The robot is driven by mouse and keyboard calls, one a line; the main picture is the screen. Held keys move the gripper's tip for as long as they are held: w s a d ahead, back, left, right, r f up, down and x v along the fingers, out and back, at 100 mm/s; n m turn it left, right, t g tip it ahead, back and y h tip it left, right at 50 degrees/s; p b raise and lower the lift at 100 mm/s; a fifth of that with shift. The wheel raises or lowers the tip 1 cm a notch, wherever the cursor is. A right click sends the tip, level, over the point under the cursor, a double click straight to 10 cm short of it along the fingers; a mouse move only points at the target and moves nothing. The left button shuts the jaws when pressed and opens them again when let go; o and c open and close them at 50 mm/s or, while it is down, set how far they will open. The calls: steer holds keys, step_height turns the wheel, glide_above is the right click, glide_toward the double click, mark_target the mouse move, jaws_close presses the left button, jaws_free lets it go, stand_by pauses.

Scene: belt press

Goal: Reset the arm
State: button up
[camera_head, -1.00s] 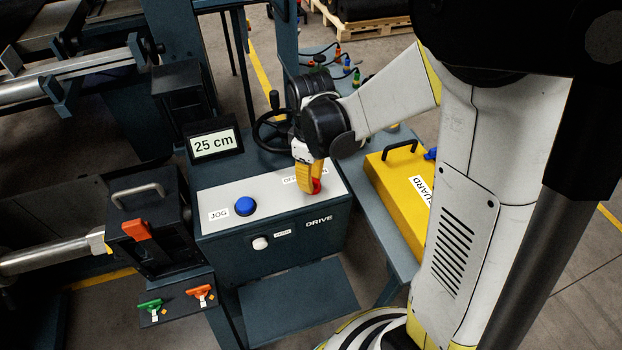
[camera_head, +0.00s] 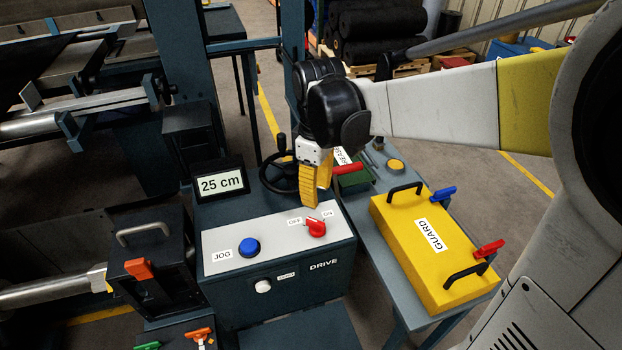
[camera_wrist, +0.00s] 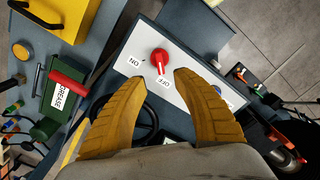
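My gripper (camera_head: 317,203) hangs fingers-down, just above the drive box (camera_head: 280,265), near its red OFF/ON switch (camera_head: 315,228). In the wrist view, its two yellow fingers (camera_wrist: 159,77) are spread with nothing between them, so it is open and empty. The red switch also shows in the wrist view (camera_wrist: 159,56), beyond the fingertips and apart from them; its white mark points towards the OFF label.
A blue JOG button (camera_head: 249,247) and a 25 cm display (camera_head: 220,184) are at left. A handwheel (camera_head: 277,174) and green grease box (camera_head: 352,178) stand behind. A yellow guard (camera_head: 420,245) with handles lies on the side table at right.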

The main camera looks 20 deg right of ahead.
steer(key=shift+r, duration=0.45)
steer(key=s+r+m+t, duration=0.2)
steer(key=s+m+t, duration=0.5)
steer(key=s+m, duration=0.2)
steer(key=shift+s+d+r, duration=0.35)
steer(key=shift+s+r, duration=0.05)
steer(key=shift+s, duration=0.55)
